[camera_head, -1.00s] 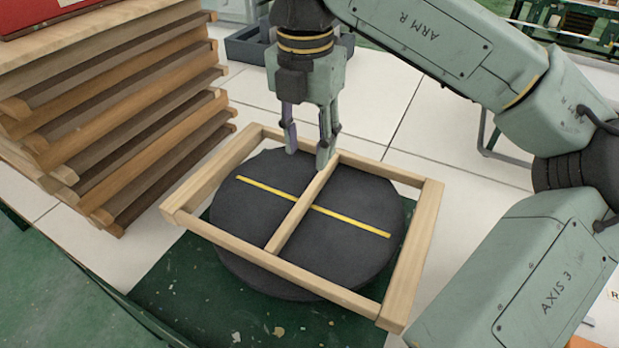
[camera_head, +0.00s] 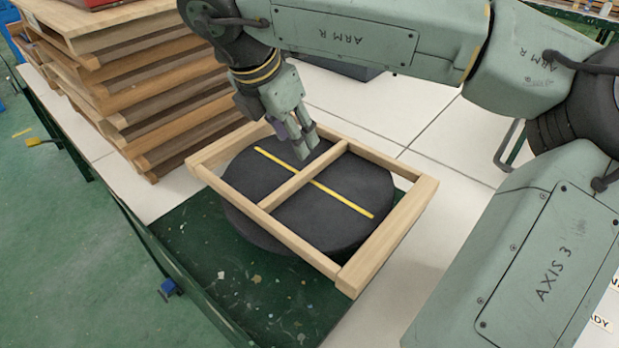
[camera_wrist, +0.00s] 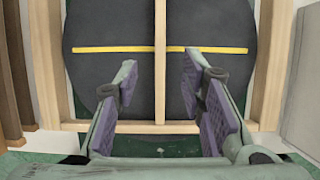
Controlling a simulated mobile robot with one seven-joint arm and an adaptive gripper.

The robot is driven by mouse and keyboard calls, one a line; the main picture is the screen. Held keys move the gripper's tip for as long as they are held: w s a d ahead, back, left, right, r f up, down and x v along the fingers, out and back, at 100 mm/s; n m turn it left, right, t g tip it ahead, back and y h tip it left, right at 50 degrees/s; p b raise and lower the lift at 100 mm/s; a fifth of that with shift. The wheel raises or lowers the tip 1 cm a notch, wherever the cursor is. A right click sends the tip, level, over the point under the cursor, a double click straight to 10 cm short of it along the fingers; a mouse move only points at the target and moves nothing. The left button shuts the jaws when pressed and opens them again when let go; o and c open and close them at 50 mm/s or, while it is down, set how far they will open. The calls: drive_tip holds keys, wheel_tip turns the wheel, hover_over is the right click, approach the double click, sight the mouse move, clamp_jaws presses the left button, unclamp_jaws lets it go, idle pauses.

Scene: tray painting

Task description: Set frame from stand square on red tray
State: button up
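The pale wooden frame (camera_head: 388,238), a rectangle with one middle bar, lies flat on the round black stand (camera_head: 345,222) with its corners overhanging. The stand top has a yellow stripe. My gripper (camera_head: 306,150) is above the stand, close to the middle bar. In the wrist view my gripper (camera_wrist: 160,62) is open, with its purple-padded fingers apart on either side of the frame's middle bar (camera_wrist: 160,90), not touching it. The red tray (camera_head: 92,3) is cut off by the top edge, on top of the wooden stack at the upper left.
The stack of wooden frames (camera_head: 170,105) stands just left of the frame. A dark green mat (camera_head: 215,262) lies under the stand. White table surface (camera_head: 440,175) is clear to the right. A dark bin (camera_head: 340,68) is behind my arm.

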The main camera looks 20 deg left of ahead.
hover_over(308, 168)
drive_tip(key=s, duration=0.2)
drive_tip(key=f, duration=0.4)
drive_tip(key=shift+s+a+f+p, duration=0.1)
drive_tip(key=shift+s+a+p, duration=0.05)
drive_tip(key=shift+a+p, duration=0.25)
drive_tip(key=shift+p+x, duration=1.1)
drive_tip(key=shift+x, duration=1.6)
drive_tip(key=shift+s, duration=0.15)
drive_tip(key=shift+c, duration=0.4)
clamp_jaws()
